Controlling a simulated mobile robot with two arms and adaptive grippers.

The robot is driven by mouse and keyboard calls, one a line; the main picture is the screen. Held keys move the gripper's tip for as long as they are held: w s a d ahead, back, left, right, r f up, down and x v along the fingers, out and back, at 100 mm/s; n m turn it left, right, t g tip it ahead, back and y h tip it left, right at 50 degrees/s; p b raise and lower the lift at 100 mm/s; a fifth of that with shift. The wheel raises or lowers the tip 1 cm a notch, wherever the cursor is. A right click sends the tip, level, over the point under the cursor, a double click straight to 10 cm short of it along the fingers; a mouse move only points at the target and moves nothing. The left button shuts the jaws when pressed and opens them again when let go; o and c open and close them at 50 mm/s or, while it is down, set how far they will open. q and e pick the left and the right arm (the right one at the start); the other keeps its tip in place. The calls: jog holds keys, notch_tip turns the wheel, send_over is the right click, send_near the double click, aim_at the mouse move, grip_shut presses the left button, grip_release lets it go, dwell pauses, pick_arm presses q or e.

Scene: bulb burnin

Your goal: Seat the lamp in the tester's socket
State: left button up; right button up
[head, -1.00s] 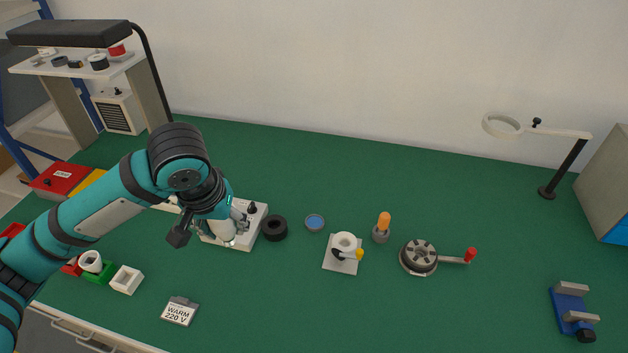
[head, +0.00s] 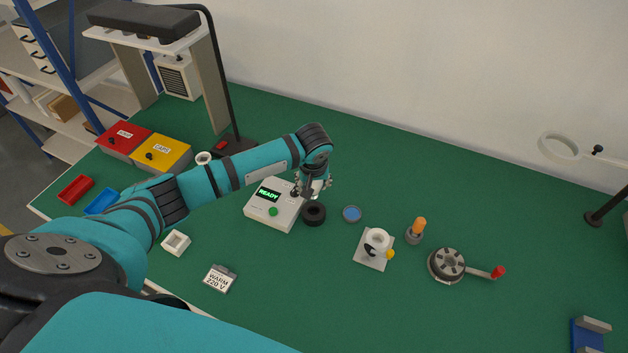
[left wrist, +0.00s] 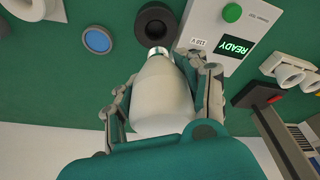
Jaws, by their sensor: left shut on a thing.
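The tester (head: 284,218) is a white box with a lit READY display and a green button. It also shows at the top of the left wrist view (left wrist: 213,22), with a 110 V label. My left gripper (head: 312,192) is over the tester's back right side, near a black ring (head: 314,213). In the left wrist view the left gripper (left wrist: 160,85) is shut on the lamp (left wrist: 162,95), a white bulb. Its metal cap points away from the wrist, toward the black ring and the tester's edge. The lamp is mostly hidden in the head view.
A blue disc (head: 352,214) lies right of the ring. A white stand (head: 376,248), an orange-topped post (head: 416,231) and a crank wheel (head: 446,265) stand farther right. A WARM 220 V card (head: 220,279) lies in front. Red (head: 124,138) and yellow (head: 162,151) boxes are at left.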

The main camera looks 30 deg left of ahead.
aim_at(314, 198)
pick_arm(q)
jog(key=shift+f+b, duration=2.5)
jog(key=shift+b, duration=0.3)
jog(key=shift+f+p, duration=0.15)
jog(key=shift+p, duration=0.15)
jog(key=shift+f, duration=0.2)
jog(key=shift+d+p, duration=0.1)
jog(key=shift+p, duration=0.45)
jog(key=shift+f, duration=0.45)
jog(key=shift+f, duration=0.25)
jog(key=shift+f+b, duration=0.4)
jog(key=shift+f, duration=0.45)
